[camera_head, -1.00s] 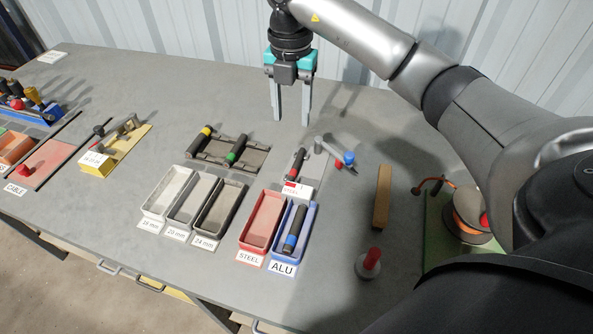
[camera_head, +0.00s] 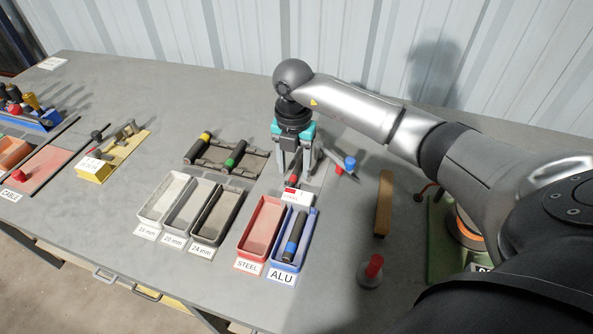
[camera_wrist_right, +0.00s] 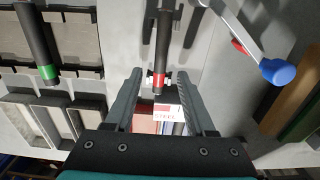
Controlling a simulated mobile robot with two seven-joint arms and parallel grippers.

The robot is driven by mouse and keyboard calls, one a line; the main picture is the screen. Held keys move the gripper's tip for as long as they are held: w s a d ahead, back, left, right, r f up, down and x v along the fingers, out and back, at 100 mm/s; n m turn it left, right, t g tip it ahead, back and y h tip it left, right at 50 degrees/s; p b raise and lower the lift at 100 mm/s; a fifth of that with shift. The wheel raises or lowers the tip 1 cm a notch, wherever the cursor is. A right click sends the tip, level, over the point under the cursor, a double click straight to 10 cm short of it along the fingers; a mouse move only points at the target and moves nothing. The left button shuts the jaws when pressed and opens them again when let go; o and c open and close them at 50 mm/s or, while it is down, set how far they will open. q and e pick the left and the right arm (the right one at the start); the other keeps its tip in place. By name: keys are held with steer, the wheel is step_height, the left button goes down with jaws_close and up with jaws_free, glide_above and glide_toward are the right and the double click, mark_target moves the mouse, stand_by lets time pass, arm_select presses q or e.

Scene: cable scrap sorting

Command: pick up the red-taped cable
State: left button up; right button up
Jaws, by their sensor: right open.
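The red-taped cable (camera_head: 293,181) is a short black rod with a red band near one end. It lies behind the small white STEEL card, and most of it is hidden by my gripper in the head view. It shows clearly in the right wrist view (camera_wrist_right: 162,50), with its red band between small holders. My right gripper (camera_head: 295,170) points down over the cable, open. In the right wrist view its two fingers (camera_wrist_right: 164,92) stand apart on either side of the cable's line, with nothing gripped. My left gripper is not in view.
A lever with a blue knob (camera_head: 350,163) stands close right of the gripper. A rack (camera_head: 260,163) holds green- and yellow-taped cables at left. In front are the red STEEL bin (camera_head: 249,247) and blue ALU bin (camera_head: 311,232), the latter holding a blue-taped cable.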

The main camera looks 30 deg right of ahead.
steer(key=shift+f, duration=0.65)
steer(key=shift+c, duration=0.2)
jaws_close()
